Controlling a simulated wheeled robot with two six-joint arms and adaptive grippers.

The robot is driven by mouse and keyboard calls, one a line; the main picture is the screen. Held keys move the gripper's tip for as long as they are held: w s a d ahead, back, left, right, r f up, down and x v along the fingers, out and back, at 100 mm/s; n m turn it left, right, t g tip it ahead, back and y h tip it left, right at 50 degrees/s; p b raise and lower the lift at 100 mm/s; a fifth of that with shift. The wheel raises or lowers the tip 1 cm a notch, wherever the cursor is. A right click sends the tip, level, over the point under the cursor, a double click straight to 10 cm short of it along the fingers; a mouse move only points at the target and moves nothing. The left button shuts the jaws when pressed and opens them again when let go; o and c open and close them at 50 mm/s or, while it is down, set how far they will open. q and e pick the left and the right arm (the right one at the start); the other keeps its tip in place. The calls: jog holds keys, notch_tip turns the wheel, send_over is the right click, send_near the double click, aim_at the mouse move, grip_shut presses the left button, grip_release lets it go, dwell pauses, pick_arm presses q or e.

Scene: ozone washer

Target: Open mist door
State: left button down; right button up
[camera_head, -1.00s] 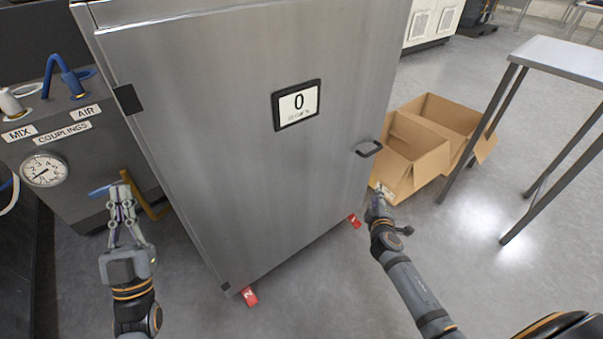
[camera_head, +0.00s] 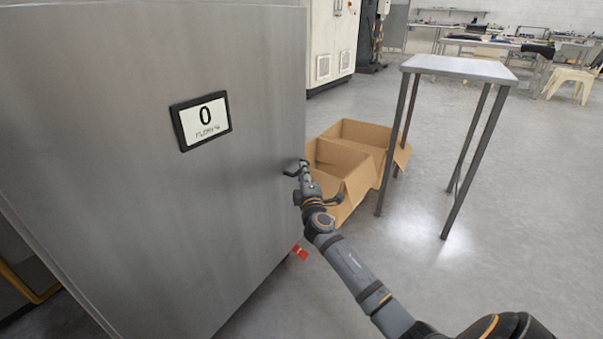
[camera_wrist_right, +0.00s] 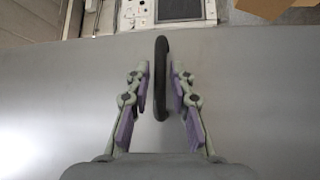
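The mist door (camera_head: 90,170) is a large grey steel panel filling the left of the head view, with a small display (camera_head: 201,121) reading 0. It looks shut. Its dark handle (camera_head: 290,170) is near the door's right edge, partly hidden by my right gripper (camera_head: 304,172). In the right wrist view, the handle (camera_wrist_right: 161,78) stands between the two fingers of my right gripper (camera_wrist_right: 161,90). The fingers are apart, with a small gap on each side of the handle. My left gripper is out of view.
Open cardboard boxes (camera_head: 340,170) stand on the floor just right of the door. A metal table (camera_head: 460,68) stands further right. A red foot piece (camera_head: 299,252) shows at the cabinet's bottom corner.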

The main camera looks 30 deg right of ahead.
jog(key=shift+x, duration=1)
grip_shut()
